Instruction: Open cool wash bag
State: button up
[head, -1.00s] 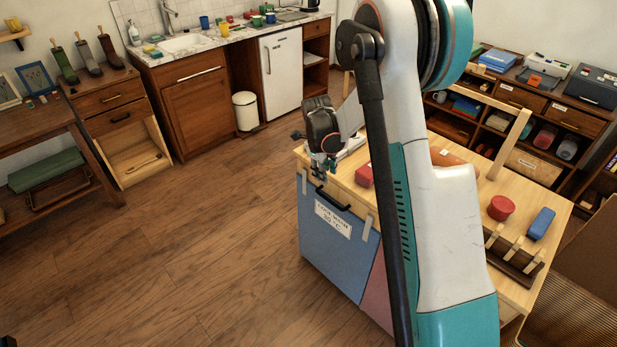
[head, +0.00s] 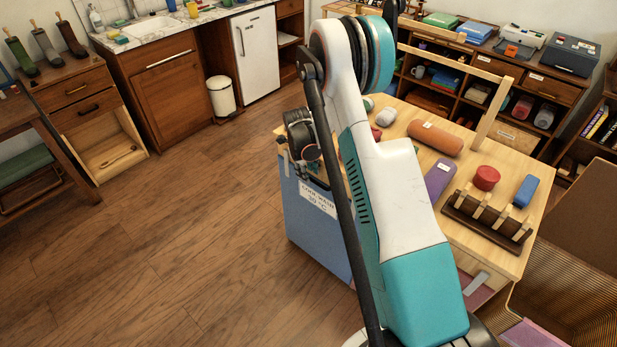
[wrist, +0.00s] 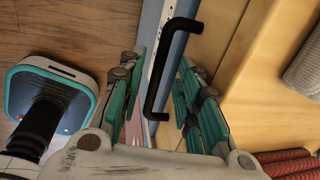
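The cool wash bag (head: 312,235) is a blue front panel with a white label (head: 318,198) reading "COOL WASH 30 °C", on the near left side of the wooden bench. Its black handle (wrist: 172,65) shows clearly in the wrist view, fixed near the panel's top edge. In the head view, my gripper (head: 303,168) is at the top of this panel and hides part of it. In the wrist view, my gripper (wrist: 160,80) is open, with one finger on each side of the handle and panel edge. I cannot tell whether either finger touches.
The bench top (head: 470,160) holds an orange roll (head: 435,137), a red round object (head: 487,178), a blue block (head: 525,191) and a dark rack (head: 488,215). A wicker basket (head: 570,300) stands at the right. The wooden floor (head: 190,250) left of the bench is clear.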

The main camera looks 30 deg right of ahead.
jog(key=shift+d+f, duration=0.15)
jog(key=shift+f, duration=0.8)
grip_shut()
